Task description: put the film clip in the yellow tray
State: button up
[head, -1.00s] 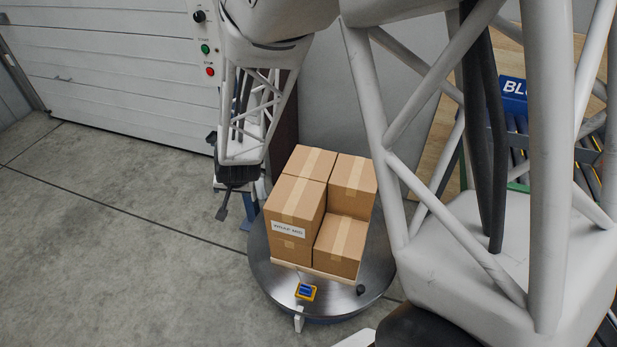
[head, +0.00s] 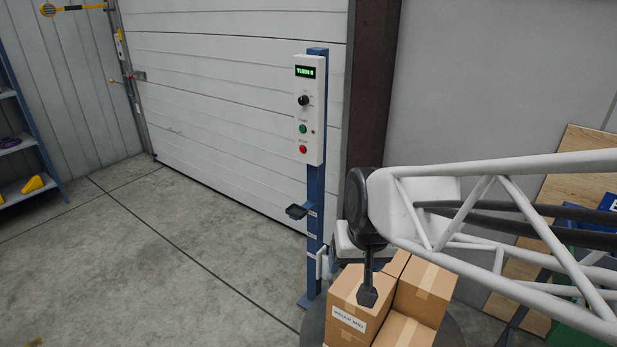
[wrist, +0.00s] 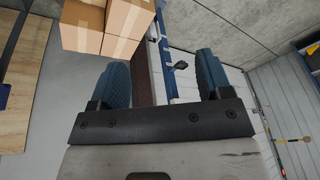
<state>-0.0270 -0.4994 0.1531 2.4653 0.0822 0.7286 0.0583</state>
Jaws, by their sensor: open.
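I cannot make out a film clip or a yellow tray in either current view. My gripper (head: 367,296) points down in front of the stacked cartons in the head view, with one dark finger showing. In the wrist view my gripper (wrist: 162,63) shows two blue-padded fingers, wide apart, with nothing between them in contact. A small dark holder-like piece (head: 297,211) juts from the blue post (head: 316,180); it also shows in the wrist view (wrist: 181,65). I cannot tell what it is.
Brown cartons (head: 425,290) stand on a round grey turntable (head: 455,332), partly hidden by my arm. A control box (head: 310,110) with knob and buttons is on the post. A blue shelf (head: 30,145) stands far left. The floor between is clear.

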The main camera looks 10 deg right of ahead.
jog(key=s+d+r+h, duration=0.1)
jog(key=s+d+r, duration=0.1)
jog(key=s, duration=0.6)
jog(key=shift+s+d+r+n+g, duration=0.2)
jog(key=shift+r+n+g, duration=0.2)
jog(key=shift+r, duration=0.45)
dwell(1.4)
